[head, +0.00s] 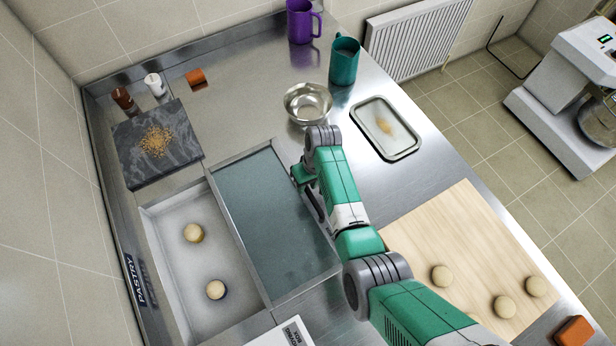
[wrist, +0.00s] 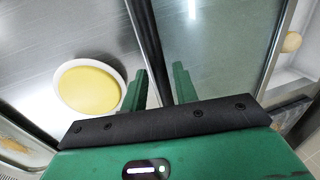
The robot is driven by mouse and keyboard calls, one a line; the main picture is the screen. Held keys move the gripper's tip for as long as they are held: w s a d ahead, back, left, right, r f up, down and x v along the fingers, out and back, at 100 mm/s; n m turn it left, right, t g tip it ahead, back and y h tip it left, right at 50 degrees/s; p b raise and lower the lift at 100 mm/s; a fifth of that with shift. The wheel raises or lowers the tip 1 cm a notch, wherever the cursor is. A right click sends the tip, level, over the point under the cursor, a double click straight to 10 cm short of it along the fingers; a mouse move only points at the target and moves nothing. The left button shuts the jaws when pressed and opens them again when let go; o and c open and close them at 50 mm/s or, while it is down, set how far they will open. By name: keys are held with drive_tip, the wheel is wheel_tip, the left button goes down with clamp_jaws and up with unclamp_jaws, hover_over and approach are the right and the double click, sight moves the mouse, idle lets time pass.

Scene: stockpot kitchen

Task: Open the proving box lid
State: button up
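The proving box (head: 207,325) is a pale well at the left of the counter, its left part uncovered with two dough balls (head: 194,233) inside. Its framed glass lid (head: 270,225) lies to the right of this opening. A dark handle bar (head: 313,205) runs along the lid's right edge. My gripper (head: 300,178) is at that edge. The fingertips are partly hidden in the head view.
A steel bowl (head: 308,103) stands just beyond my gripper, with a tray (head: 386,128) to its right. A wooden board (head: 470,250) with dough balls lies at right. A dark slab (head: 157,143) holds crumbs at left. A teal jug (head: 344,62) and purple jug (head: 301,22) stand behind.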

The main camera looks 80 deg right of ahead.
drive_tip(key=shift+o, duration=0.5)
wheel_tip(320, 180, up, 8)
drive_tip(key=s+d, duration=0.1)
drive_tip(key=shift+f+p, duration=0.2)
drive_tip(key=shift+p, duration=0.1)
